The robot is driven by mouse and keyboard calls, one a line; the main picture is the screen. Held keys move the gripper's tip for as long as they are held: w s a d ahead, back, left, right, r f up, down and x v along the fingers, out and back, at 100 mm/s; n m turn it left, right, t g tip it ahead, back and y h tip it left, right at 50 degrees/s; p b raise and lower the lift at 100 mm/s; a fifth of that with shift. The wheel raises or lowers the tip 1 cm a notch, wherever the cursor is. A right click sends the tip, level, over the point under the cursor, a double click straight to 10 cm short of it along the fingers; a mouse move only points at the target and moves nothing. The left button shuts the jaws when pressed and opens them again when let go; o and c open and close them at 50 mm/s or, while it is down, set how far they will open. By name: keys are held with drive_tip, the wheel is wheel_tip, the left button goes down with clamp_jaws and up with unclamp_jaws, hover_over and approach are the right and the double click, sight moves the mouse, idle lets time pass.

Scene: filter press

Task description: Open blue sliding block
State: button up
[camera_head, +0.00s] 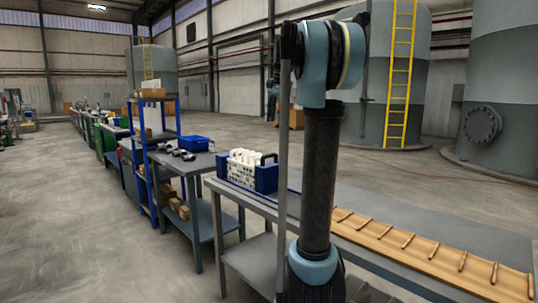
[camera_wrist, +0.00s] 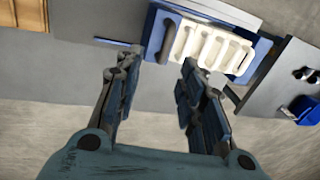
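The blue sliding block (camera_head: 266,176) has a dark handle on top and stands at the near end of a row of white plates (camera_head: 243,159) on the grey workbench. In the wrist view the blue block (camera_wrist: 152,30) is at top centre, with the white plates (camera_wrist: 208,47) to its right. My gripper (camera_wrist: 157,72) is open and empty. Its fingertips appear just below the block, with a visible gap between them. How far they are from the block in depth I cannot tell. In the head view my arm hides the fingers.
A wooden rack with rods (camera_head: 435,255) lies on the bench's right part. A second table with a blue bin (camera_head: 194,143) stands beyond it. A blue shelf (camera_head: 150,165) is at left. Large tanks (camera_head: 500,90) stand behind. Floor at left is clear.

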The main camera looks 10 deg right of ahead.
drive_tip(key=shift+m, duration=0.3)
drive_tip(key=w+f, duration=0.1)
drive_tip(key=f, duration=0.4)
drive_tip(key=w+a+f, duration=0.1)
drive_tip(key=w+f, duration=0.1)
drive_tip(key=f, duration=0.3)
drive_tip(key=w+f, duration=0.1)
drive_tip(key=f, duration=0.4)
drive_tip(key=shift+w+a+f, duration=0.3)
drive_tip(key=shift+w+f, duration=0.1)
clamp_jaws()
